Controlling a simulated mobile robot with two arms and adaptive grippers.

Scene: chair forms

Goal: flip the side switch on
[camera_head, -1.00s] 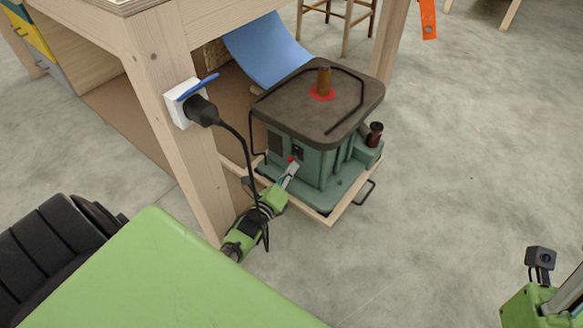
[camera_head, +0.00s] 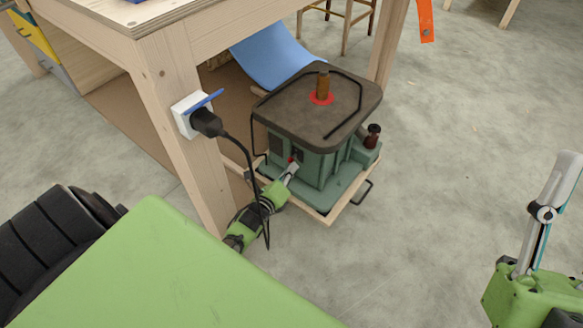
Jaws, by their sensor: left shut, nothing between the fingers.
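The green machine (camera_head: 318,165) with a dark flat top stands on a low wooden base beside the workbench leg. A small red and dark switch (camera_head: 293,159) is on its front side face. My left gripper (camera_head: 293,166) is shut and empty, its tip right at the switch. I cannot tell if it touches the switch, and the gripper partly hides it, so its position is unclear. My right arm (camera_head: 530,290) shows at the lower right with its gripper (camera_head: 570,170) pointing up, away from the machine; its finger opening is unclear.
The wooden bench leg (camera_head: 190,140) carries a white outlet (camera_head: 188,104) with a black plug (camera_head: 207,122). Its black cable hangs in front of my left arm. A blue curved sheet (camera_head: 270,55) lies behind the machine.

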